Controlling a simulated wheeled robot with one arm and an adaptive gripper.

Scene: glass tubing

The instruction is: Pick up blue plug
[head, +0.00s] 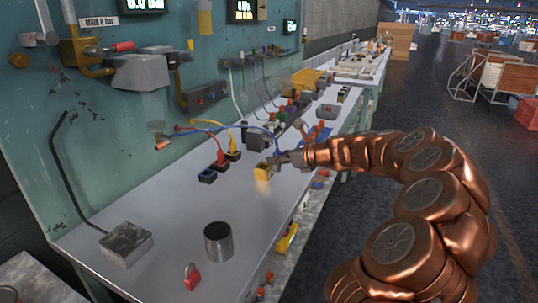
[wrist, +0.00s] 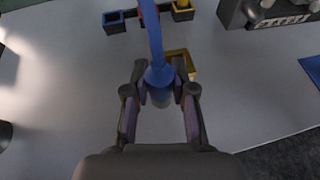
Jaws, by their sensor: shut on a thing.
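The blue plug (wrist: 158,76) with its blue cable (wrist: 152,30) is between my gripper's fingers (wrist: 160,92) in the wrist view, and the fingers are shut on it. In the head view my gripper (head: 283,158) is over the right part of the bench, and the blue cable (head: 250,131) arches from it toward the wall. A yellow-rimmed open socket (wrist: 180,56) lies just beyond the plug in the wrist view. It also shows below the gripper in the head view (head: 263,173). Whether the plug touches this socket I cannot tell.
A blue socket (head: 207,177) stands left of a red plug (head: 220,159) and a yellow plug (head: 234,148). A metal cup (head: 218,242), a red padlock (head: 192,278) and a grey box with a bent rod (head: 126,243) stand nearer. The bench between is clear.

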